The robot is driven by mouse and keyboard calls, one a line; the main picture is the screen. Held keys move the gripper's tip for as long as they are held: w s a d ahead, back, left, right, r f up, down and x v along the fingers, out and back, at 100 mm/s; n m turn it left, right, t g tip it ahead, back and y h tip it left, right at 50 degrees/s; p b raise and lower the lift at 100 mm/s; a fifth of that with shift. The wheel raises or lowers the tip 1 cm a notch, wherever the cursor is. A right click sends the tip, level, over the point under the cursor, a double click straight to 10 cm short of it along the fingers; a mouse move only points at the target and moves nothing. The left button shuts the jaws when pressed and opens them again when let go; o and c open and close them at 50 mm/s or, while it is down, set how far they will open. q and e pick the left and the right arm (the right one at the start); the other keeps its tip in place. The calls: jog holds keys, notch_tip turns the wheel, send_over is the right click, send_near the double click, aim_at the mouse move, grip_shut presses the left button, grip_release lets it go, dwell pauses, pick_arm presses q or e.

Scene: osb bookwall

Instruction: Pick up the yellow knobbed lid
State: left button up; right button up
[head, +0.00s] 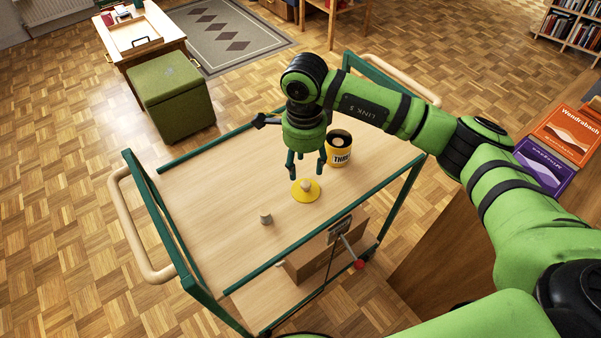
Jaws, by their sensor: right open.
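The yellow lid (306,195) with a pale wooden knob lies flat on the wooden top of a trolley (215,195) with green rails. My right gripper (306,176) points down just above the lid, its fingers apart and empty. The fingertips show close over the far side of the lid; whether they touch it I cannot tell. My left gripper is not seen.
A yellow mug or tin (339,153) with dark lettering stands just behind and right of the lid. A small greyish peg (266,219) stands to its front left. Green rails edge the trolley. The trolley top's left part is clear. Books (565,135) lie on a wooden surface at right.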

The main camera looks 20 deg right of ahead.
aim_at(306, 184)
jog(key=f, duration=0.1)
jog(key=s+f+p, duration=0.1)
jog(key=f+p, duration=0.1)
jog(key=f, duration=0.1)
jog(key=shift+s, duration=0.35)
jog(key=shift+w+f, duration=0.15)
jog(key=shift+f, duration=0.9)
jog(key=c, duration=1)
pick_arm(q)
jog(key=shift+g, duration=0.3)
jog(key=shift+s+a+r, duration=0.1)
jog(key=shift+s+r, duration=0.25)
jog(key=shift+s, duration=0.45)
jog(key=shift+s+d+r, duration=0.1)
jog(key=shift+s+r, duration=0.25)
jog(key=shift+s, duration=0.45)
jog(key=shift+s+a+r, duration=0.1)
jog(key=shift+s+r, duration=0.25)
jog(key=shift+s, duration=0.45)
pick_arm(e)
jog(key=shift+c, duration=0.2)
